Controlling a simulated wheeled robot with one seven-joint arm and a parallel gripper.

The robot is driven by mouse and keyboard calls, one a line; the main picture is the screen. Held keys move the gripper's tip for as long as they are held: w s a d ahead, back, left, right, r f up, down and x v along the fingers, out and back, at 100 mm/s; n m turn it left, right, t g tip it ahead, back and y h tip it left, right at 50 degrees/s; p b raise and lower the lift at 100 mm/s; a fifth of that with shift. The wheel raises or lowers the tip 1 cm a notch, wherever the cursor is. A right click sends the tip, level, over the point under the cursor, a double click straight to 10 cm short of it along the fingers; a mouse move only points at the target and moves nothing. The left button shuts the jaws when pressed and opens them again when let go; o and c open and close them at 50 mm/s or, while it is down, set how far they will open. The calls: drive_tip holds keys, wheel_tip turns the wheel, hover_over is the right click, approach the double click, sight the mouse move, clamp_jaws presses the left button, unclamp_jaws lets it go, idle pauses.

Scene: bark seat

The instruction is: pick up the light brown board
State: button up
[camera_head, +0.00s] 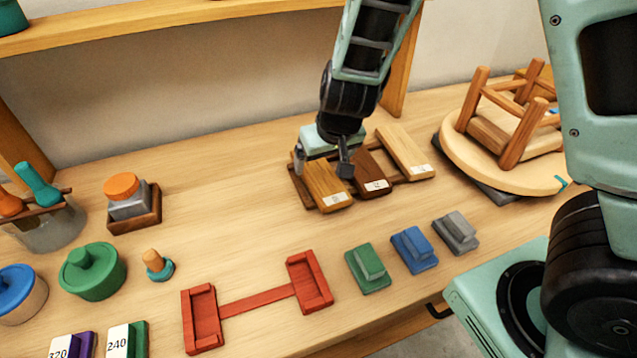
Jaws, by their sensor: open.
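The light brown board (329,190) lies at the left of a row of three sample boards on the worktable, with a small white label at its near end. A dark brown board (372,178) lies just right of it, and a pale board (402,147) is at the right end. My gripper (322,166) is open, with one finger over the left side of the light brown board and the other over its right side, near the dark brown board. The gripper body hides the board's far end. I cannot tell how high the fingertips are above it.
A dark wooden rack (301,191) holds the boards. Green (368,270), blue (414,250) and grey (456,233) blocks and a red holder (258,301) lie in front. An upturned stool (504,130) stands at right.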

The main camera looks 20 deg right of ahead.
sight(319, 172)
drive_tip(key=b+x, duration=0.2)
drive_tip(key=x, duration=0.3)
drive_tip(key=shift+w+f, duration=0.3)
drive_tip(key=shift+f, duration=0.05)
drive_tip(key=shift+r, duration=0.1)
drive_tip(key=c, duration=1.2)
